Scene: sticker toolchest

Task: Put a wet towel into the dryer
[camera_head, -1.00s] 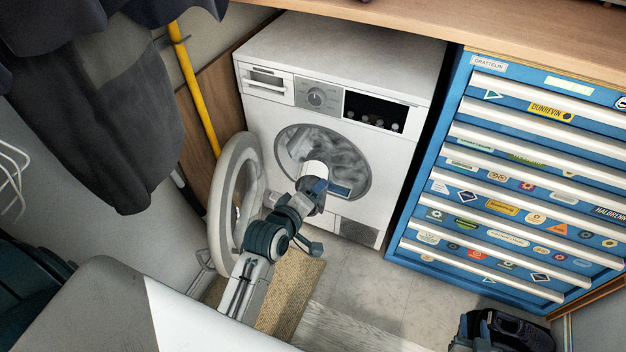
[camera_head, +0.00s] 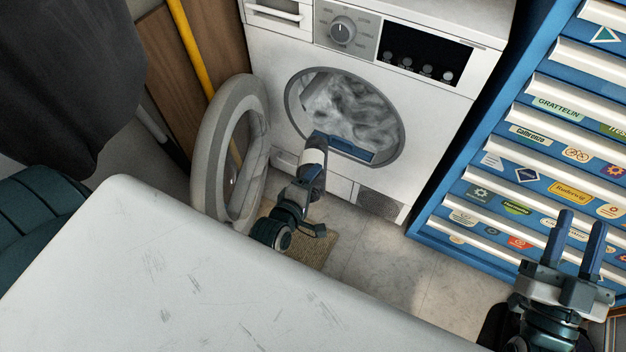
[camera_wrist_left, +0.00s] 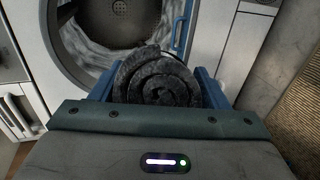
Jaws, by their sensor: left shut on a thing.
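The white dryer (camera_head: 290,50) stands ahead with its round door (camera_head: 207,150) swung open to the left. Its round opening shows a grey, mottled drum interior (camera_head: 355,105). My left gripper (camera_head: 318,138) is at the lower edge of the opening. In the left wrist view it is shut on a dark grey rolled towel (camera_wrist_left: 158,85), with a blue finger on each side of the roll and the dryer opening (camera_wrist_left: 115,35) just beyond. I cannot make out the towel in the head view. My right gripper (camera_head: 580,218) is open and empty at the lower right.
A blue tool chest (camera_head: 440,225) with stickered drawers stands right of the dryer, close to my right gripper. Dark cloth (camera_head: 75,75) hangs at the upper left beside a yellow pole (camera_head: 190,45). A mat (camera_head: 318,250) lies on the floor before the dryer.

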